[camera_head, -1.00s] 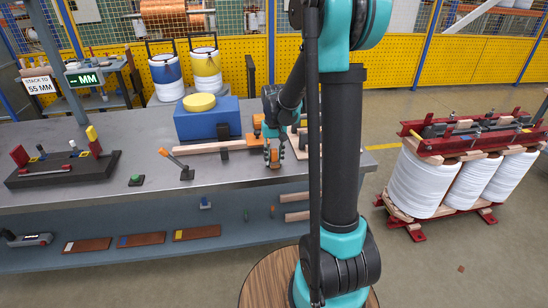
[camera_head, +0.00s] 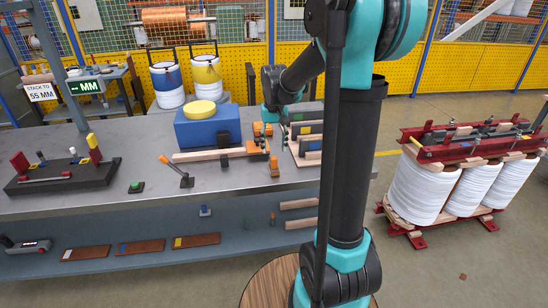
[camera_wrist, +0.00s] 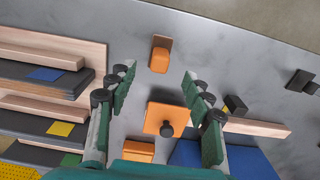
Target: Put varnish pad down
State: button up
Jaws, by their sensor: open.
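A small orange block on a brown backing, which looks like the varnish pad (camera_head: 274,167), rests on the grey workbench (camera_head: 225,181) near its front edge. In the wrist view the pad (camera_wrist: 160,54) lies beyond my fingertips, apart from them. My gripper (camera_head: 270,113) is above the back of the bench, behind the pad. In the wrist view my gripper (camera_wrist: 158,82) has its two green-padded fingers spread, with nothing between them. An orange plate with a black knob (camera_wrist: 155,118) lies below and between the fingers.
A wooden strip (camera_head: 205,155) on black supports lies left of the pad. A blue box (camera_head: 207,128) with a yellow disc stands behind it. A rack of dark stacks with coloured tags (camera_wrist: 45,125) is close by. An orange lever (camera_head: 174,162) stands farther left.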

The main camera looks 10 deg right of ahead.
aim_at(274, 158)
notch_tip(274, 158, up, 3)
jog(key=shift+r, duration=0.1)
jog(key=shift+s, duration=0.2)
jog(key=s+d+f+t, duration=0.2)
jog(key=s+f, duration=0.4)
jog(key=s, duration=0.4)
jog(key=s+d+f+t, duration=0.2)
jog(key=s+f, duration=0.4)
jog(key=s, duration=0.5)
jog(key=shift+s+f, duration=0.3)
